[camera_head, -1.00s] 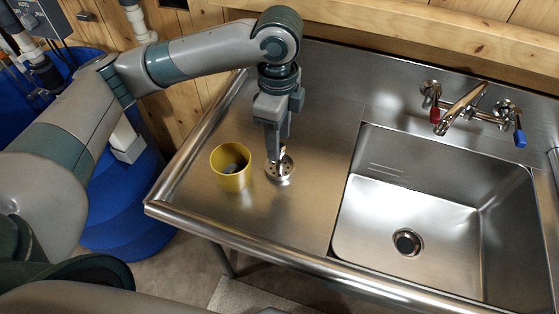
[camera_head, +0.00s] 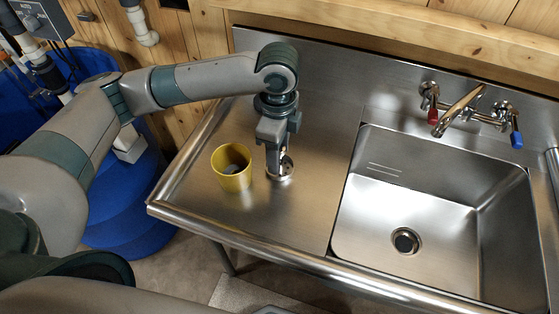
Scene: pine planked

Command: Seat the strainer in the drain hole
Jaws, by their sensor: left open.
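The strainer (camera_head: 282,176) is a small round metal piece on the steel drainboard, just right of a yellow cup. My left gripper (camera_head: 277,167) points down at the strainer and is open, its fingers low around or beside the strainer's upper part; I cannot tell which. The gripper hides part of the strainer. The drain hole (camera_head: 405,241) is a dark round opening with a bright rim in the floor of the sink basin (camera_head: 440,200), to the right. It has nothing over it. My right gripper is not in view.
The yellow cup (camera_head: 231,180) stands close to the left of the gripper, with something grey inside. A faucet with red and blue handles (camera_head: 460,108) overhangs the basin's back edge. A raised rim (camera_head: 270,252) runs along the counter front. The front drainboard is clear.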

